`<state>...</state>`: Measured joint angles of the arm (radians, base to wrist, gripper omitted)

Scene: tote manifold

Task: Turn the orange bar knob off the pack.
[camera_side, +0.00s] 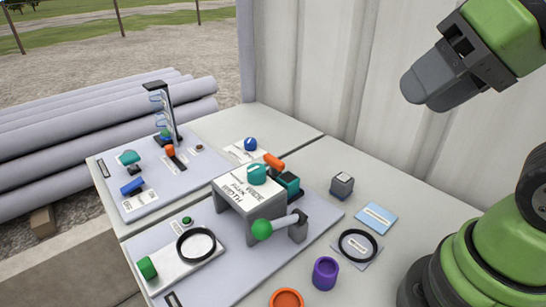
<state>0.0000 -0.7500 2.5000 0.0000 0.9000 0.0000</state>
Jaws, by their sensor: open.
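An orange bar-shaped knob (274,161) shows at the back of the near board, beside a dark teal block (290,183). A grey box-like pack (243,199) with a white printed label stands just left of it, with a teal knob (257,174) on top. The teal knob partly hides how the orange bar is mounted. My gripper (424,92) is high at the upper right, open and empty, well away from the knob and pointing left and down.
A green ball-ended lever (262,229) stands in front of the pack. A second board (130,205) with a tall post (167,112) lies at back left. A grey cube (342,185), a black ring (358,245) and a purple cup (325,273) sit to the right. The wall (340,80) bounds the back.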

